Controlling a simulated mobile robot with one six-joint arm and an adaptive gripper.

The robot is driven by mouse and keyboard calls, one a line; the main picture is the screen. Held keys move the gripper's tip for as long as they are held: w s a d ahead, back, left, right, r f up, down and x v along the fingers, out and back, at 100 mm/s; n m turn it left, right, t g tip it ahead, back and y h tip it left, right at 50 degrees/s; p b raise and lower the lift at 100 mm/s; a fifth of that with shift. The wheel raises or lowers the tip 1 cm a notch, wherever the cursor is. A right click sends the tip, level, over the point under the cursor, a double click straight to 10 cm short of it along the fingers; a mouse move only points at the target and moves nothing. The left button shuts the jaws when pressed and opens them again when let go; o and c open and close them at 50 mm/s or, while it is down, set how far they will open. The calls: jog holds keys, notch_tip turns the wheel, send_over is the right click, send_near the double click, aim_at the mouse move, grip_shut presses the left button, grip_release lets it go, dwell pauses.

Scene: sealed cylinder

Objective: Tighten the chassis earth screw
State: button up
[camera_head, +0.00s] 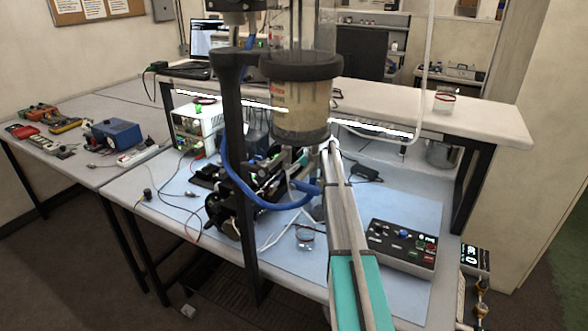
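A clear upright cylinder (298,98) with a tan filling and a label is held in a black ring on a dark post (234,150). A cluttered dark assembly (232,205) with green parts and wiring sits on the bench below and to its left. I cannot make out the chassis earth screw or a screwdriver. A long grey and teal bar (346,225), which may be part of my arm, runs from the bottom edge up to the cylinder's base. I see no gripper fingers that I can identify; the space below the cylinder is crowded and partly hidden.
A blue hose (262,200) curves below the cylinder. A control box (402,246) with knobs sits on the blue mat (345,275) at right. A white instrument (197,128) stands at left. Loose wires cross the mat. A raised shelf (475,112) runs behind.

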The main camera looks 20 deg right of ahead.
grip_shut()
jog(key=shift+s+a+m+t+h, duration=0.15)
jog(key=shift+m+t+h, duration=0.2)
jog(key=shift+m, duration=0.35)
jog(key=shift+m+t+h, duration=0.35)
jog(key=shift+m+h, duration=0.2)
jog(key=shift+m, duration=0.25)
jog(key=o, duration=0.7)
grip_release()
jog(key=shift+n, duration=0.3)
